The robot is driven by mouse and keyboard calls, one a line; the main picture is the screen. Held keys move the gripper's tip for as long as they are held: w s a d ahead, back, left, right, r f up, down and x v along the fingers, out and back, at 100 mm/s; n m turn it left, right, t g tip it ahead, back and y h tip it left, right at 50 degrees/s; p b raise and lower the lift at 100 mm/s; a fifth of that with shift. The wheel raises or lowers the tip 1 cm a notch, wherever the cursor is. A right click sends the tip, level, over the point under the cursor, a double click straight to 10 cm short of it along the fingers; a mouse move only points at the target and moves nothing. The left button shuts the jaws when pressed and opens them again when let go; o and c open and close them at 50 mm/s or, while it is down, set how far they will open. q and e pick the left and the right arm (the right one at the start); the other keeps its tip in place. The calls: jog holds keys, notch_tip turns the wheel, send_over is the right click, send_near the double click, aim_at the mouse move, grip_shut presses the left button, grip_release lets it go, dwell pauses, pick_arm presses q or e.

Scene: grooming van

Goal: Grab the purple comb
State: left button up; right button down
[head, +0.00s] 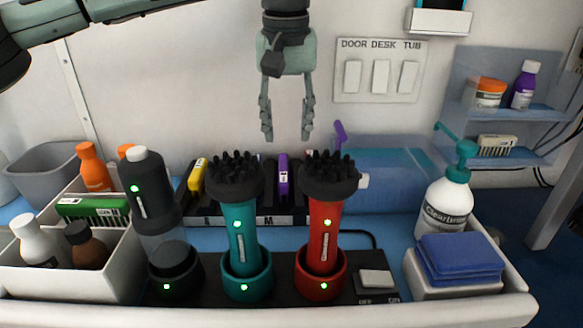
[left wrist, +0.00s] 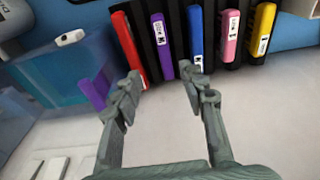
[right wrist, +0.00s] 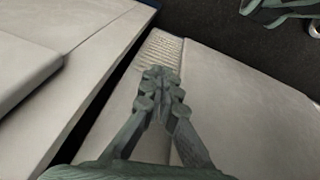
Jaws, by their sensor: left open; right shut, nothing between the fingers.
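A thin purple piece (head: 340,133), perhaps the comb's handle, sticks up at the left end of the translucent blue tank (head: 400,170). It also shows in the left wrist view (left wrist: 93,95), left of my fingers. Another purple piece (head: 283,176) with a label stands in the black rack (head: 258,219), also in the left wrist view (left wrist: 162,38). I cannot tell for certain which is the comb. My left gripper (head: 287,138) points down, open and empty, above and behind the rack. My right gripper (right wrist: 158,82) is shut and empty, over pale surfaces.
A teal brush (head: 243,240) and a red brush (head: 324,235) stand upright in front of the rack. A pump bottle (head: 446,205) and blue cloths (head: 460,258) are right. The wall is close behind.

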aim_at(284, 167)
pick_arm(q)
jog(key=shift+w+a+f, duration=0.1)
jog(key=shift+a+f, duration=0.05)
jog(key=shift+f, duration=0.3)
jog(key=f, duration=0.3)
jog(key=f+p, duration=0.1)
jog(key=f, duration=0.1)
jog(key=shift+w+a+f, duration=0.1)
jog(key=shift+a+f, duration=0.15)
jog(key=shift+w+f, duration=0.15)
jog(key=shift+f, duration=0.5)
pick_arm(e)
jog(key=f, duration=0.1)
jog(key=s+f, duration=0.2)
jog(key=shift+d+f, duration=0.25)
jog(key=shift+d, duration=0.05)
pick_arm(q)
jog(key=shift+c, duration=0.6)
grip_shut()
